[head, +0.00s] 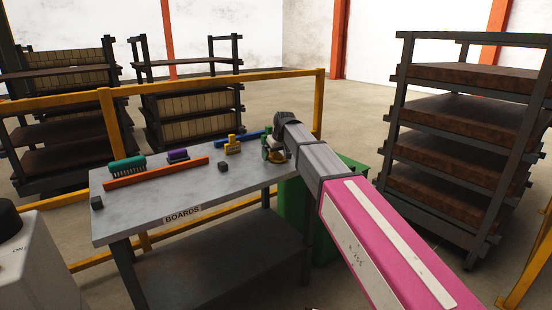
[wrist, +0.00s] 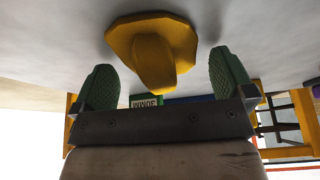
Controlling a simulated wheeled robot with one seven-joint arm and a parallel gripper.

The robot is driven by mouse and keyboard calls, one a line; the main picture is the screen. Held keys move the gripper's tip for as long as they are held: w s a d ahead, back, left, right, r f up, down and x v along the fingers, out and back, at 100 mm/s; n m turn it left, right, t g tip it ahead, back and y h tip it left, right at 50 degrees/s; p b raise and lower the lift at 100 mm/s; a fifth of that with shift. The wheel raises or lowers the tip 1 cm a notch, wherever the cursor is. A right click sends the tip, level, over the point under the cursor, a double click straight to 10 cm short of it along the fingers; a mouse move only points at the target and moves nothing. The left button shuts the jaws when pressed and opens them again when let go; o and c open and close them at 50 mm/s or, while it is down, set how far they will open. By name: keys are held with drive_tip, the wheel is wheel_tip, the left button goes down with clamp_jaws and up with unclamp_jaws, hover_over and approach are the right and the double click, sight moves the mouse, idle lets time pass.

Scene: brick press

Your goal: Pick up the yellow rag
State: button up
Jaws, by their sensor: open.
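The yellow rag (wrist: 152,42) lies bunched on the grey tabletop, with a raised peak, in the wrist view. My gripper (wrist: 164,80) is open, its two green fingers spread on either side of the rag's peak and apart from it. In the head view my gripper (head: 272,150) is low over the right end of the table (head: 140,220). There the rag is mostly hidden by my gripper, with only a little yellow (head: 277,156) showing.
A green bin (head: 295,210) stands beside the table. A yellow rail (head: 225,81) runs behind.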

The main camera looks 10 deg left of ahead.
drive_tip(key=c, duration=1)
drive_tip(key=shift+r, duration=0.15)
drive_tip(key=shift+r, duration=0.55)
wheel_tip(320, 180, up, 2)
drive_tip(key=shift+r, duration=0.25)
drive_tip(key=s+a+r, duration=0.1)
drive_tip(key=a+r, duration=0.1)
drive_tip(key=a, duration=0.1)
drive_tip(key=s+a+r, duration=0.2)
drive_tip(key=a, duration=0.2)
drive_tip(key=s+a+r, duration=0.1)
drive_tip(key=a+r, duration=0.2)
drive_tip(key=shift+s+a+r, duration=0.1)
drive_tip(key=shift+s+a, duration=0.25)
drive_tip(key=shift+a, duration=0.05)
